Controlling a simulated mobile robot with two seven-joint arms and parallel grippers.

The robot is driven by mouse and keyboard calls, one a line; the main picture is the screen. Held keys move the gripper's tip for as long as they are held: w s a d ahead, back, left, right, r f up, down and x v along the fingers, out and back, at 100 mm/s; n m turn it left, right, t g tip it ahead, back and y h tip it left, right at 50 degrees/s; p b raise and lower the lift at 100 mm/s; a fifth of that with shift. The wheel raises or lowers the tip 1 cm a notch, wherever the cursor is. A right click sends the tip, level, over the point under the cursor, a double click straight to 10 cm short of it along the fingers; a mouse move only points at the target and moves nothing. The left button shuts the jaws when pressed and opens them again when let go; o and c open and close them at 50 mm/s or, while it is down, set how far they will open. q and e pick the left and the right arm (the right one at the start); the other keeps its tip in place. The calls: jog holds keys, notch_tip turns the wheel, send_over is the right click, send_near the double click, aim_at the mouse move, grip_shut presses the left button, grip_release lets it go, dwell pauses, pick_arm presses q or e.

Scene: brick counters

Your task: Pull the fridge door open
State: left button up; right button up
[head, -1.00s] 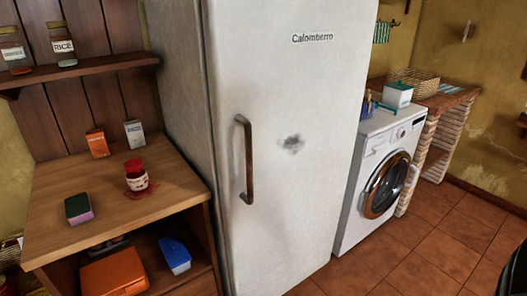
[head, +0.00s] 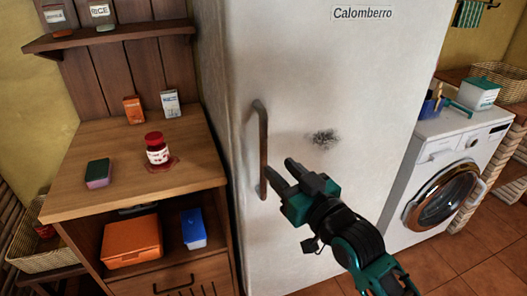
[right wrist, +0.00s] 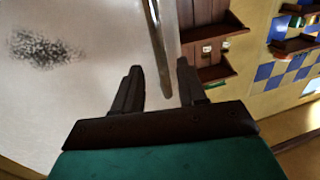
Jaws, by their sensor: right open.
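The white fridge door (head: 340,75) is shut and carries a brown vertical handle (head: 263,150) near its left edge. My right gripper (head: 279,168) is open in front of the door, its fingertips close to the lower part of the handle. In the right wrist view the handle (right wrist: 162,40) shows in line with the gap between the open fingers of my right gripper (right wrist: 159,66). I cannot tell whether the fingers reach around it or stop just short. My left gripper is not in view.
Left of the fridge stands a wooden counter (head: 120,195) with a red-lidded jar (head: 157,150), a sponge (head: 98,173) and small boxes. A white washing machine (head: 445,175) stands to the right. Tiled floor (head: 470,262) lies in front of it.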

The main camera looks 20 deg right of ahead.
aim_at(266, 155)
jog(key=x, duration=0.8)
jog(key=shift+c, duration=0.3)
grip_shut()
